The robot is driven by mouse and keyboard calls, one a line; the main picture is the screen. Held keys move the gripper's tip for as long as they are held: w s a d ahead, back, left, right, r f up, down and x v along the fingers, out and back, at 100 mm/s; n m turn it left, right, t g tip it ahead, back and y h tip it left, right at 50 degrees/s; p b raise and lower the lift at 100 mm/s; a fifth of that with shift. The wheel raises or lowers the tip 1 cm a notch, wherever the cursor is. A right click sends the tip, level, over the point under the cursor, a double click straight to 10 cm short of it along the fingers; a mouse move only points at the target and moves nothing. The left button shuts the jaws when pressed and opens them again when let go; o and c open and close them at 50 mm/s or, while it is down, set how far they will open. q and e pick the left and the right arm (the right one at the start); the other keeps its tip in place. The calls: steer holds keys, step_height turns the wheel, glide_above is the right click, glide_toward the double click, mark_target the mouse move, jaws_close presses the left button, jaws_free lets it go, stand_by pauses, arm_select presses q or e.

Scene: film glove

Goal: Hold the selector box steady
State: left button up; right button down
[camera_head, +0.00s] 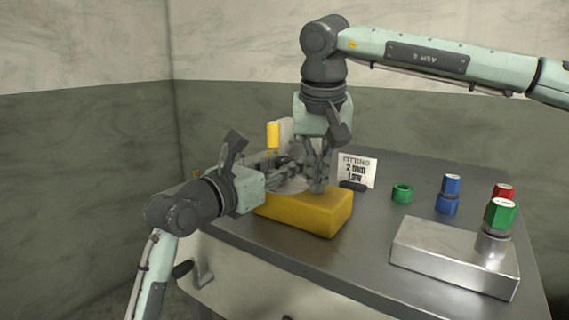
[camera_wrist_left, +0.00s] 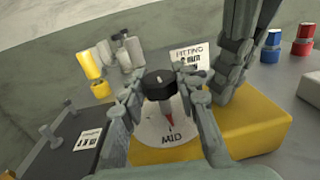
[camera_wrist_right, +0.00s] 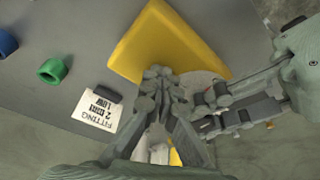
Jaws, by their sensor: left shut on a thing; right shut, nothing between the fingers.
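The yellow selector box (camera_head: 305,212) sits near the front left of the table. In the left wrist view, a pale round dial (camera_wrist_left: 150,133) on its top is marked MID, with a black knob (camera_wrist_left: 159,84) and a red pointer directed down toward that word. My left gripper (camera_head: 292,168) comes in from the left and is shut on the knob, its fingers on either side. My right gripper (camera_head: 319,187) points down, shut and empty, with its fingertips at the box top (camera_wrist_right: 160,45) beside the dial. Whether the tips touch it is unclear. The arms hide part of the dial in the head view.
A white card (camera_head: 357,170) reading FITTING stands behind the box. Green (camera_head: 402,194), blue (camera_head: 447,204) and red fittings stand to the right, with a metal block (camera_head: 440,255) bearing a green-capped fitting. A yellow cylinder (camera_head: 273,135) is behind my left gripper. Table is clear between box and block.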

arm_select(q)
steer(key=shift+s+d+f+n+t+y, duration=0.15)
steer(key=shift+d+n+t+y, duration=0.15)
steer(key=shift+n+y, duration=0.15)
steer(key=o, duration=1.2)
steer(key=shift+a, duration=0.2)
steer(key=shift+a, duration=0.1)
steer(key=v, duration=1.2)
